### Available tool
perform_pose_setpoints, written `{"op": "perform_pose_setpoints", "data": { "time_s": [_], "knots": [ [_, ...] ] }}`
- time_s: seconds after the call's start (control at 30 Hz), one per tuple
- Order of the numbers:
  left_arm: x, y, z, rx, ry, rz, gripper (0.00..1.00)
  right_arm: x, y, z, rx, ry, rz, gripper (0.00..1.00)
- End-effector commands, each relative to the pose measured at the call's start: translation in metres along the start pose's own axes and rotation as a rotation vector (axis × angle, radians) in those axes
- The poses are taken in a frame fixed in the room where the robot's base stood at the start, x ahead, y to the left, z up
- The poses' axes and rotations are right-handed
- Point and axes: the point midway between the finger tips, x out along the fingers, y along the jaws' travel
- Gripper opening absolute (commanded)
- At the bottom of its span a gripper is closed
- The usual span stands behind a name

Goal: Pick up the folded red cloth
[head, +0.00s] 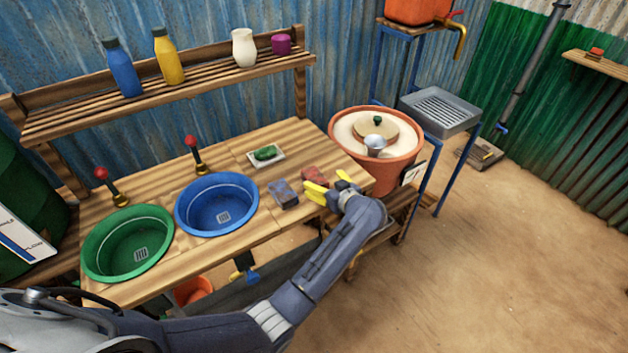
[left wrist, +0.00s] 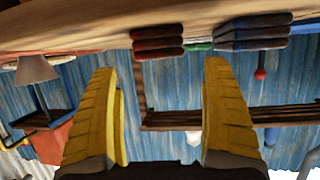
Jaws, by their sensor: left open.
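The folded red cloth (head: 314,174) lies on the wooden bench near its right end, partly hidden behind my yellow fingertips in the head view. In the left wrist view, which is upside down, the red cloth (left wrist: 157,42) shows as a layered stack ahead of the gap between the fingers. My left gripper (head: 327,185) is open and empty, at the bench's front right beside the cloth. Its two spread fingers also show in the left wrist view (left wrist: 160,68). The cloth is not between the fingers. My right gripper is not in view.
A folded blue cloth (head: 284,195) lies just left of the red one. A white dish with a green bar (head: 265,153) is behind. A blue basin (head: 217,204) and green basin (head: 128,243) fill the left. A large clay pot (head: 405,161) stands to the right.

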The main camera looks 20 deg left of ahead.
Motion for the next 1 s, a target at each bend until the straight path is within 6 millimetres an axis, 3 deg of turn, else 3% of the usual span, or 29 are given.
{"op": "perform_pose_setpoints", "data": {
  "time_s": [0.7,1.0],
  "knots": [
    [0.068,-0.001,0.001,-0.013,-0.009,-0.009,0.82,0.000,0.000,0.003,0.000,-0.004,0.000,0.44],
    [0.075,-0.002,0.002,-0.016,-0.011,-0.009,0.82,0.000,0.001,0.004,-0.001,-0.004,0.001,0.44]
  ]
}}
